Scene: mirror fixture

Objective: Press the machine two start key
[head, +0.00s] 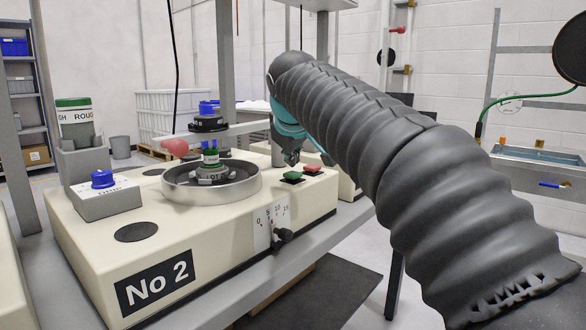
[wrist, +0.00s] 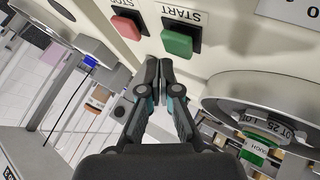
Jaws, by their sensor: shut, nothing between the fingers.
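The machine marked No 2 (head: 155,282) is a cream bench unit at the left and centre of the head view. Its green START key (head: 292,177) sits on the deck near the right end, and it also shows in the wrist view (wrist: 177,42). The red STOP key (head: 313,170) is beside it, also in the wrist view (wrist: 126,27). My gripper (head: 292,160) is shut and empty, pointing down close to the green key. In the wrist view its fingertips (wrist: 160,63) lie at the green key's near edge; I cannot tell whether they touch.
A round steel bowl (head: 172,192) with a stacked LOT-marked fixture stands left of the keys. A dial lever (head: 284,235) is on the front face. A grey block with a blue knob (head: 103,179) and a ROUGH bottle (head: 74,120) are further left. A sink (head: 540,156) is right.

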